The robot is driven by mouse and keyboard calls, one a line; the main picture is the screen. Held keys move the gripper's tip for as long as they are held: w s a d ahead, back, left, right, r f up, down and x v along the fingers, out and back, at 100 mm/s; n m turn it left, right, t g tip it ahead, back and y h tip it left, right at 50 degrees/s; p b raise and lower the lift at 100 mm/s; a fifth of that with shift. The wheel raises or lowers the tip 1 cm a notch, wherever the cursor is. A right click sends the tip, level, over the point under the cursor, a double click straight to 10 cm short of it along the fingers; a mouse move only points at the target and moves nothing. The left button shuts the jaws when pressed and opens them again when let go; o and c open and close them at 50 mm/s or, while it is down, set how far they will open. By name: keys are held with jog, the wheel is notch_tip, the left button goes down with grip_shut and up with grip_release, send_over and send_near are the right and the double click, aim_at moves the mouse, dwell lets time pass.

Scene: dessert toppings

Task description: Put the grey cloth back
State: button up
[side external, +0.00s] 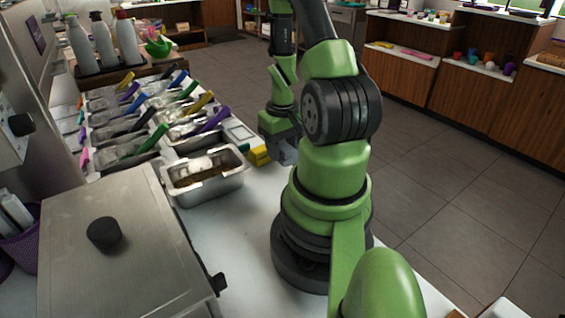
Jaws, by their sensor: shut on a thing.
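My gripper (281,139) is low over the right edge of the white counter, partly hidden behind my own arm. It is shut on a small blue-grey piece, which looks like the grey cloth (288,155). Much of the cloth is hidden by my arm, and I cannot tell whether it touches the counter. A yellow cloth or sponge (259,156) lies just left of it, beside the metal pan.
A metal pan (205,190) with brown contents sits on the counter (235,232). Behind it are several topping trays (155,157) with coloured-handled scoops and a small white-framed square (238,132). A large lidded steel box (135,255) fills the front left. Bottles (103,42) stand at the back.

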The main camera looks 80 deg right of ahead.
aim_at(282, 172)
jog(key=shift+f, duration=2.15)
jog(key=o, duration=0.9)
jog(key=shift+f, duration=0.15)
